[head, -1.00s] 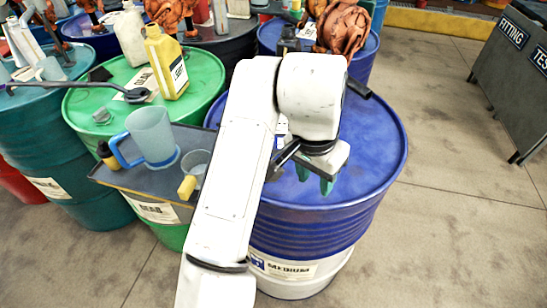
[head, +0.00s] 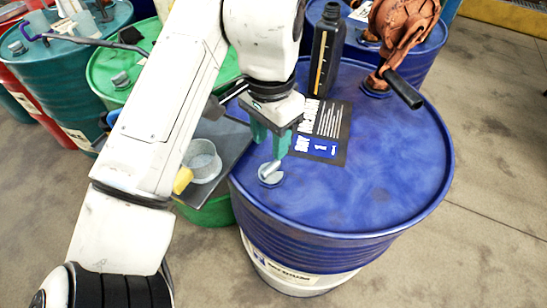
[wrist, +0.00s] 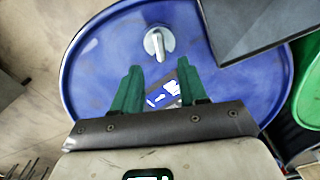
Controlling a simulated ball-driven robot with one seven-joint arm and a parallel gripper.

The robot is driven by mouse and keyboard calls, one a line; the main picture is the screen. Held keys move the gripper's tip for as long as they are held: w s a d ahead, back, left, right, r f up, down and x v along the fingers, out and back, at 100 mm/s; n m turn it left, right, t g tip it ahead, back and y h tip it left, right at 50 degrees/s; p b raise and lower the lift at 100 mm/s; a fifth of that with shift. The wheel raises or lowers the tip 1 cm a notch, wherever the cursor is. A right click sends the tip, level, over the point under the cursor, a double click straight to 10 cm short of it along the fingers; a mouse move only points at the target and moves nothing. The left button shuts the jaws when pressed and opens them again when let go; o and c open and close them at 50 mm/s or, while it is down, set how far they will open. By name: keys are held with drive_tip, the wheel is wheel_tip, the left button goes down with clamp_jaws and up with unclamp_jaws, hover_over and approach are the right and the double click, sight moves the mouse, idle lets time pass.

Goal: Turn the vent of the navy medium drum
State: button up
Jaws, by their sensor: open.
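The navy medium drum (head: 385,165) stands upright at the right of the head view, and its top fills much of the wrist view (wrist: 90,95). Its vent (head: 270,174) is a small grey cap with a raised lever near the left rim; the wrist view shows it too (wrist: 158,43). My gripper (head: 268,148) is open, its green fingers pointing down above the drum top close to the vent. In the wrist view the vent lies beyond the fingertips (wrist: 154,72), roughly between their lines. The fingers look empty, with no contact visible.
A black bottle (head: 325,50) and a black label card (head: 322,130) are on the drum top. A rust-coloured pump with a black handle (head: 403,90) stands at its back right. A grey tray (head: 228,140) with a clear cup (head: 203,160) adjoins the left rim.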

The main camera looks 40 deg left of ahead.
sight(271, 165)
wheel_tip(271, 165, down, 8)
drive_tip(key=shift+r, duration=0.2)
clamp_jaws()
idle(0.4)
